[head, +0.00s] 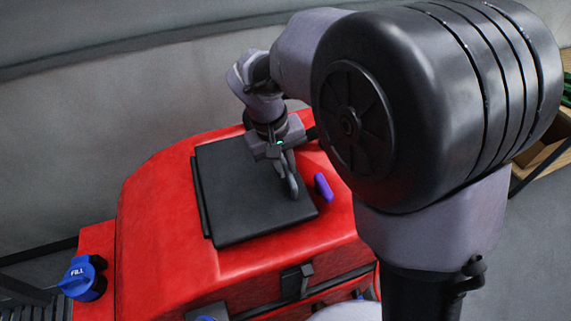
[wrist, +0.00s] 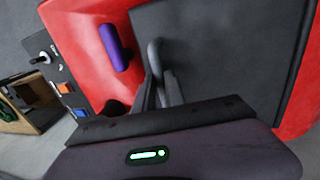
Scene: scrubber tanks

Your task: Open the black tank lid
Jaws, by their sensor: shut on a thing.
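The black tank lid (head: 235,190) is a dark, nearly square panel on top of the red tank (head: 160,210). In the head view it lies flat or nearly so; I cannot tell whether its edge is slightly raised. My gripper (head: 291,182) is over the lid's right edge, shut on the lid. The exact contact at the fingertips is partly hidden. A purple piece (head: 323,187) sits on the red surface just right of the fingers; it also shows in the wrist view (wrist: 114,47).
A blue FILL cap (head: 84,278) is at the tank's lower left. A black latch (head: 297,280) is on the tank's front. A grey wall (head: 120,110) stands behind. A wooden shelf (head: 543,150) is at the far right.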

